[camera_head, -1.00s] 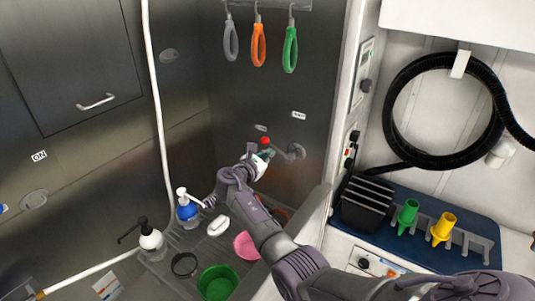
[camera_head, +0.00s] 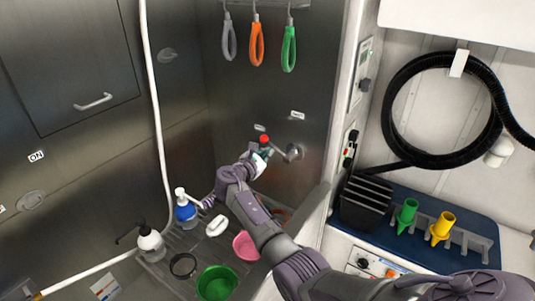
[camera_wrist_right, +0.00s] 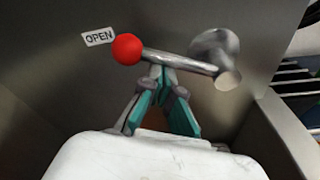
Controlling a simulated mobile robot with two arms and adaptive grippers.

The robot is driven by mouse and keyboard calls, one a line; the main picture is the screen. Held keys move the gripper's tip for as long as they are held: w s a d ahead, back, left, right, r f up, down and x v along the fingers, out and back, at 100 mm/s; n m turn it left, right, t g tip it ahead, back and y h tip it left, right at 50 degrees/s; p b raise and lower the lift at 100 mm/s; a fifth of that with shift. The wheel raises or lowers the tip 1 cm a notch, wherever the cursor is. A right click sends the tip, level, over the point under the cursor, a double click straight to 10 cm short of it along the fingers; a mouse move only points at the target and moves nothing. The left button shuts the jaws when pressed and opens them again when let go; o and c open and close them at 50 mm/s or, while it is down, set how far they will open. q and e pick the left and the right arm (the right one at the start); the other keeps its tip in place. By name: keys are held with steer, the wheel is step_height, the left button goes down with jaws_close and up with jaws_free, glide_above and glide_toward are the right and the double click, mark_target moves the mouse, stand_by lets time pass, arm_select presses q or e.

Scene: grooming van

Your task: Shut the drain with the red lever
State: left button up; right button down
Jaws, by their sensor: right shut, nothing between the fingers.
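The drain lever has a round red knob (camera_wrist_right: 127,49) on a grey metal bar (camera_wrist_right: 180,61) that pivots on a round mount on the steel wall. In the right wrist view the knob is at the left end of the bar, beside the OPEN label (camera_wrist_right: 98,37). My right gripper (camera_wrist_right: 158,75) is shut and empty, its fingertips at the bar just right of the knob; I cannot tell if they touch. In the head view the red knob (camera_head: 264,139) is just above my right gripper (camera_head: 262,150). My left gripper is not in view.
The tub floor below holds a green bowl (camera_head: 217,283), a pink bowl (camera_head: 246,246), a blue bottle (camera_head: 185,209) and a white pump bottle (camera_head: 150,242). Grey, orange and green loops (camera_head: 289,48) hang above. A tub side wall (camera_head: 312,218) is close on the right.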

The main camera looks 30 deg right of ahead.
steer(key=r+m+b, duration=0.1)
steer(key=m, duration=0.1)
steer(key=s+r+m+b, duration=0.1)
steer(key=r+m+t+b, duration=0.1)
steer(key=m, duration=0.1)
steer(key=shift+s+d+m, duration=0.2)
steer(key=shift+d+m, duration=0.1)
steer(key=shift+d, duration=0.05)
steer(key=shift+s+d+r+m+t+h+b, duration=0.15)
steer(key=shift+s+r+m+b, duration=0.3)
steer(key=shift+m+b, duration=0.65)
steer(key=shift+s+d+r+m+t+h+b, duration=0.1)
steer(key=shift+s+d+r+m+b, duration=0.2)
steer(key=shift+s+m+b, duration=0.55)
steer(key=shift+s+d+r+m+t+h+b, duration=0.15)
steer(key=shift+s+r+m+b, duration=0.2)
steer(key=shift+m+b, duration=1)
glide_toward(272, 146)
steer(key=s+a+r, duration=0.1)
steer(key=s+r, duration=0.2)
steer(key=s, duration=0.2)
steer(key=shift+s+a+r, duration=0.15)
steer(key=shift+s+r, duration=0.15)
